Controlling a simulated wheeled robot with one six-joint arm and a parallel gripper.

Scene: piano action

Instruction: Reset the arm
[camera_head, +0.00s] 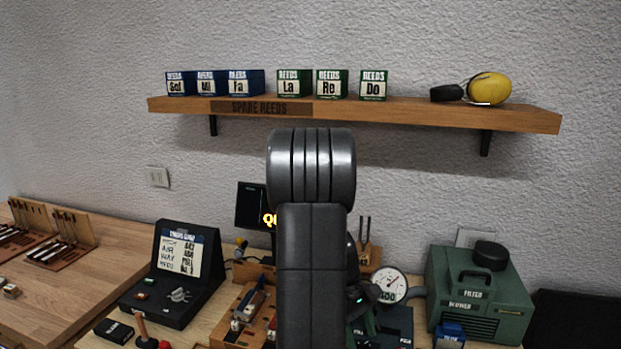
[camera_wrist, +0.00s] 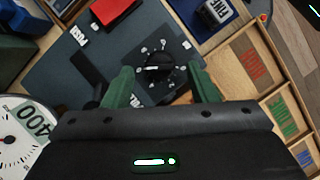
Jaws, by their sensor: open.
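My arm rises in the middle of the head view and covers part of the bench behind it. My gripper shows in the wrist view (camera_wrist: 160,90), with two green fingers spread apart and nothing between them. Beyond the fingers is a round black knob (camera_wrist: 158,68) with small pale marks around it, set on a dark plate. I cannot tell its distance from the fingertips. In the head view the gripper is mostly hidden behind my arm.
A shelf (camera_head: 400,108) on the wall holds several reed boxes and yellow ear defenders (camera_head: 489,88). On the bench stand an open black case (camera_head: 173,276), a dial gauge (camera_head: 390,285) and a green filter blower unit (camera_head: 478,295). Wooden compartments (camera_wrist: 250,65) lie right in the wrist view.

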